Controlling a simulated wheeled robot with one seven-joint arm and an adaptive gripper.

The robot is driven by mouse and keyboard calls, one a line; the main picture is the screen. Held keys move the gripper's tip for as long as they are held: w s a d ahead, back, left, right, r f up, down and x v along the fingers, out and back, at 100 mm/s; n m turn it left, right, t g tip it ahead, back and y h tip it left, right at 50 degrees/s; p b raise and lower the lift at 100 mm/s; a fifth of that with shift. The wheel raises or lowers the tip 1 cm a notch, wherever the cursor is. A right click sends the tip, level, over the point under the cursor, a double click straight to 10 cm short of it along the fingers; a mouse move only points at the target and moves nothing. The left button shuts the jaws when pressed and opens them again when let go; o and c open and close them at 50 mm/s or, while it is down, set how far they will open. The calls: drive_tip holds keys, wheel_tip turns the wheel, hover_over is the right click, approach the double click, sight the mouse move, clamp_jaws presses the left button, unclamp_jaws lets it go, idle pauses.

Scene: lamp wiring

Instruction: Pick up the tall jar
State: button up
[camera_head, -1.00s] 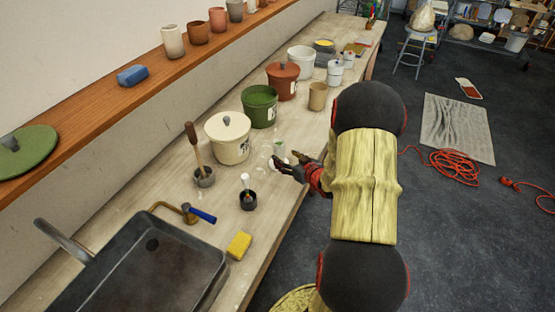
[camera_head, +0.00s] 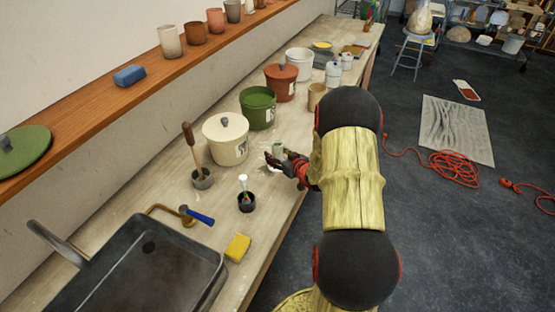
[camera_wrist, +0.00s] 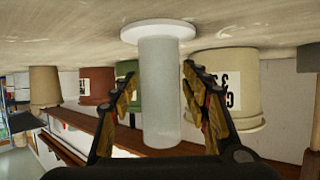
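The tall jar is a pale, translucent cylinder with a wide white foot. In the wrist view, which is upside down, the jar (camera_wrist: 161,90) stands upright on the bench between my fingers. In the head view only a small part of the jar (camera_head: 278,148) shows beside my fingers. My gripper (camera_wrist: 159,70) is open, with one finger on each side of the jar and narrow gaps visible. It also shows at the bench's right edge in the head view (camera_head: 273,157), where the fingers partly hide the jar's lower part.
A cream lidded crock (camera_head: 226,142) and a green pot (camera_head: 258,108) stand close behind the jar.

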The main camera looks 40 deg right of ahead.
drive_tip(key=c, duration=1.1)
clamp_jaws()
drive_tip(key=shift+r, duration=0.1)
